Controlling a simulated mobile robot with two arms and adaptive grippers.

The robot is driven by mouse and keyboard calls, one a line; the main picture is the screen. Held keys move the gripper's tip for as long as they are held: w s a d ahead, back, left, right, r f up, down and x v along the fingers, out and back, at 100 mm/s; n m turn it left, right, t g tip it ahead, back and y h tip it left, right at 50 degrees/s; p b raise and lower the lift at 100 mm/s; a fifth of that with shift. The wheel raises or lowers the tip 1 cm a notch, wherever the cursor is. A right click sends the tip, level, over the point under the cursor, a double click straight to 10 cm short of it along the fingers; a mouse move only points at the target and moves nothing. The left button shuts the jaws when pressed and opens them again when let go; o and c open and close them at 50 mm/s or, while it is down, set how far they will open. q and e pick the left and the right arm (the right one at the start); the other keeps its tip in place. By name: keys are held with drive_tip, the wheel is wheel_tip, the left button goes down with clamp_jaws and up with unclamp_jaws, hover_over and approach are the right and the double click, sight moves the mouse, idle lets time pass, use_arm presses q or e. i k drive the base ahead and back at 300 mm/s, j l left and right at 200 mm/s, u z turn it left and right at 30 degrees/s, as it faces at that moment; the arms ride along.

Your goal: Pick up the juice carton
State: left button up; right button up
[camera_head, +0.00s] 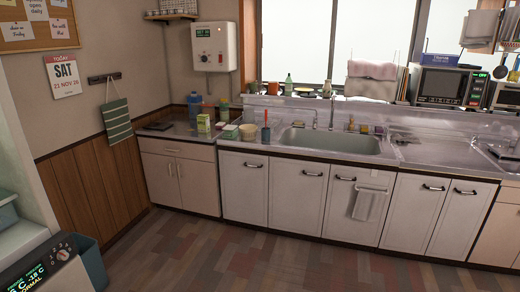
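Neither of my grippers is in view. On the left part of the counter stands a small green and pale box (204,123), which may be the juice carton; it is too small to be sure. A green-topped container (224,111) stands just behind it to the right. No gripper is near either of them.
The counter (180,130) runs along the back wall, with a sink (330,141) in the middle. A bowl (231,131), a cup (248,131) and a red-handled item (265,133) stand by the boxes. A microwave (440,86) is at the right. The floor (250,262) is clear.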

sight(203, 120)
drive_tip(key=i+j+u, duration=0.3)
drive_tip(key=i, duration=0.85)
drive_tip(key=i+l+u, duration=0.3)
drive_tip(key=i, duration=0.8)
drive_tip(key=i+j+z, duration=0.15)
drive_tip(key=i+j, duration=0.25)
drive_tip(key=i, duration=0.3)
drive_tip(key=i+j+z, duration=0.1)
drive_tip(key=i+j, duration=0.35)
drive_tip(key=i, duration=0.3)
drive_tip(key=i+j+z, duration=0.15)
drive_tip(key=i+j, duration=0.35)
drive_tip(key=i, duration=0.15)
